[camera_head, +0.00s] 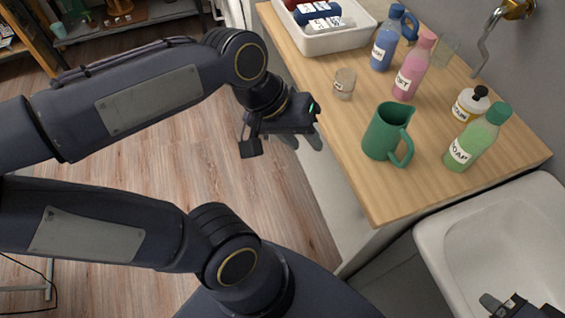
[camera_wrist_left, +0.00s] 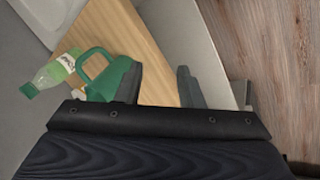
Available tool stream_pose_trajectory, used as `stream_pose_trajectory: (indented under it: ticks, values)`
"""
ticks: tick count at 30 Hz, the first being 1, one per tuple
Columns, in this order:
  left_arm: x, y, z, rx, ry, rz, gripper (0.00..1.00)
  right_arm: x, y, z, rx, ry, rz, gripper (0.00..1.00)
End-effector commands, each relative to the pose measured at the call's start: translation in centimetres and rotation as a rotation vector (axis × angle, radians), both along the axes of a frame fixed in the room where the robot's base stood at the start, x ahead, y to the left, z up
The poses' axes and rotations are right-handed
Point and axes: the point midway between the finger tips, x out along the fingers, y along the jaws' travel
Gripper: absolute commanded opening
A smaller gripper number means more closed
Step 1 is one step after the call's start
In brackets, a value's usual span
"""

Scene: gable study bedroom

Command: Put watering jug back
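The green watering jug (camera_head: 382,132) stands upright on the wooden counter near its front end, its handle toward the lower right. In the left wrist view the jug (camera_wrist_left: 108,82) is left of my fingers and partly hidden behind one. My left gripper (camera_head: 300,140) is in front of the counter's long edge, left of the jug and apart from it. Its fingers (camera_wrist_left: 163,86) are spread with nothing between them. My right gripper (camera_head: 503,303) shows only in part at the bottom right, over the sink; its opening is unclear.
On the wooden counter (camera_head: 385,195) a green soap bottle (camera_head: 474,140) and a white bottle (camera_head: 467,106) stand right of the jug. A small cup (camera_head: 344,83), pink bottle (camera_head: 414,68) and blue bottle (camera_head: 386,40) are behind. A white tray (camera_head: 335,40) holds items. The sink (camera_head: 500,235) is at right.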

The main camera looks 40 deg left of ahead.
Motion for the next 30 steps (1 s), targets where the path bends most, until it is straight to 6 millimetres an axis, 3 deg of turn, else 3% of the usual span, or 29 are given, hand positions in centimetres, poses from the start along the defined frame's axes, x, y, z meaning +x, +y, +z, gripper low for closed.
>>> stream_pose_trajectory:
  ticks: [1,3,7,30]
  values:
    - [-1.6,0.6,-1.1,0.013,-0.061,-0.021,0.34,0.0,0.0,0.0,0.000,0.000,0.000,0.00]
    - [-3.0,0.8,-2.3,0.038,-0.129,-0.061,0.34,0.0,0.0,0.0,0.000,0.000,0.000,0.00]
    - [-4.4,0.8,-3.8,0.077,-0.204,-0.106,0.34,0.0,0.0,0.0,0.000,0.000,0.000,0.00]
    - [-4.7,0.8,-4.2,0.091,-0.224,-0.124,0.34,0.0,0.0,0.0,0.000,0.000,0.000,0.00]
